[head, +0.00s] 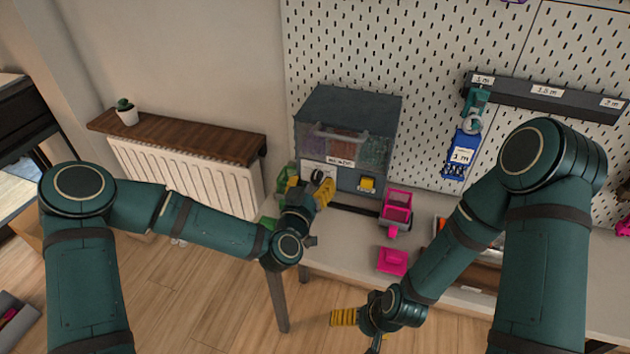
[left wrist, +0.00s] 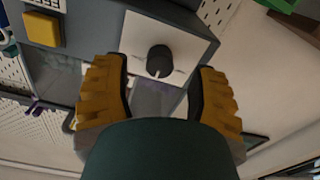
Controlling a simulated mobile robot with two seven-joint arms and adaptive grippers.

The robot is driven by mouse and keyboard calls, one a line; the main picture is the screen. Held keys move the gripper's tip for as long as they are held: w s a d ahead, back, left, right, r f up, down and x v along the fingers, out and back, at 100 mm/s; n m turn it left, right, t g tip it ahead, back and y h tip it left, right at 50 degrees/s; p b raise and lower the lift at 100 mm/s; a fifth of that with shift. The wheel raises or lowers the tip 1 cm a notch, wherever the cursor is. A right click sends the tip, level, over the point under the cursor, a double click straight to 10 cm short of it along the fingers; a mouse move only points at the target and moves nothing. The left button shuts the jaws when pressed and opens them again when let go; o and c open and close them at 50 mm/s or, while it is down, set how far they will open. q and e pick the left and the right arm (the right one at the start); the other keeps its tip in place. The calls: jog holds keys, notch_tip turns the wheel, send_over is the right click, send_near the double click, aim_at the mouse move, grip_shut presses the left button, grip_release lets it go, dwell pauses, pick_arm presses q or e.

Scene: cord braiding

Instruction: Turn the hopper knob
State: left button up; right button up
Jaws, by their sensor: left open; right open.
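The hopper (head: 343,135) is a dark grey box with a clear front, standing on the bench against the pegboard. Its black knob (left wrist: 159,61) sits on a white dial plate, and the knob also shows in the head view (head: 317,175). My left gripper (head: 309,189) is in front of the knob. In the left wrist view its yellow fingers (left wrist: 158,95) are open, one on each side of the knob's line, with nothing between them; I cannot tell if they touch the hopper. My right gripper (head: 345,317) is open and empty, low in front of the bench.
A yellow button (head: 367,183) is on the hopper front. A pink cart (head: 396,208) and a pink box (head: 392,261) are on the bench (head: 350,249). Green bins are left of the hopper. A radiator (head: 190,180) with a wooden shelf stands left.

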pick_arm(q)
jog(key=shift+x, duration=0.95)
grip_shut()
jog(key=shift+n, duration=0.4)
jog(key=n, duration=0.5)
jog(key=shift+n, duration=0.4)
jog(key=n, duration=0.5)
jog(key=shift+a, duration=0.1)
jog(key=shift+n, duration=0.3)
